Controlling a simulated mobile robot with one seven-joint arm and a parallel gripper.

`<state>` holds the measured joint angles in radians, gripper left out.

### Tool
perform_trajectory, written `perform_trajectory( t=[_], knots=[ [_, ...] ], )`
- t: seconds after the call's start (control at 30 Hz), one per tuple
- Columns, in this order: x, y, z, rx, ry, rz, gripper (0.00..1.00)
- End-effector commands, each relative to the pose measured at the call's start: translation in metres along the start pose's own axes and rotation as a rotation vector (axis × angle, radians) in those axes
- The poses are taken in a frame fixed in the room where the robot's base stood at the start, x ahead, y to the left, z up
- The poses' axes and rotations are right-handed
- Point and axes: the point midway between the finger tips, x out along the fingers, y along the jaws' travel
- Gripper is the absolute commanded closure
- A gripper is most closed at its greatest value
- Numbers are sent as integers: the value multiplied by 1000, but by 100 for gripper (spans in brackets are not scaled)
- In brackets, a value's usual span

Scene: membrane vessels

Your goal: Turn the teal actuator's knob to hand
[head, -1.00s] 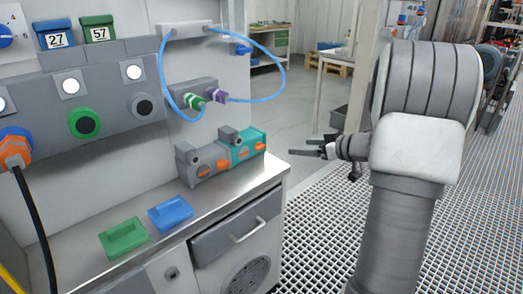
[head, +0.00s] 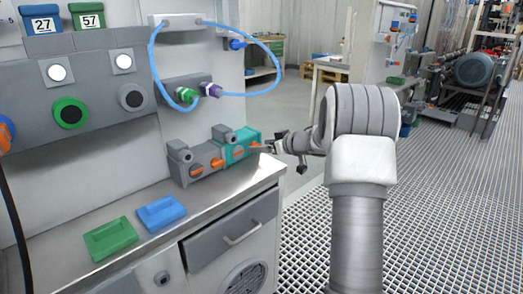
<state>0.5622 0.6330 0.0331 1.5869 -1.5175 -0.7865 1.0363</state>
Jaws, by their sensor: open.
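The teal actuator (head: 233,137) stands at the right end of the steel counter, joined side by side with a grey actuator (head: 193,163). Its orange knob (head: 238,151) is on the front face; the knob's exact setting is too small to read. The grey actuator has a similar orange knob (head: 217,163). My gripper (head: 266,148) is just right of the teal actuator, pointing left at it, with its fingertips close to its right end. The jaws are open and hold nothing. I cannot tell whether the fingertips touch the actuator.
A green tray (head: 111,238) and a blue tray (head: 160,212) lie on the counter (head: 215,197) at the left. A blue hose (head: 273,48) loops above the actuators to green and purple fittings. The grating floor (head: 440,190) at the right is clear.

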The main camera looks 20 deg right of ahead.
Motion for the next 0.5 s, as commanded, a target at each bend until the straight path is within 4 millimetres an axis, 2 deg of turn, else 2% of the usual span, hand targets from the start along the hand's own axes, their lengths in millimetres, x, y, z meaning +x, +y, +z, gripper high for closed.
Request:
perform_trajectory(
  t=[0.1, 0.37, 0.5],
  knots=[
    [6, 0, 0, -1, 1, 0, 18],
    [7, 0, -1, -1, 0, 1, 18],
    [7, 0, -1, -1, 0, 0, 41]
  ],
)
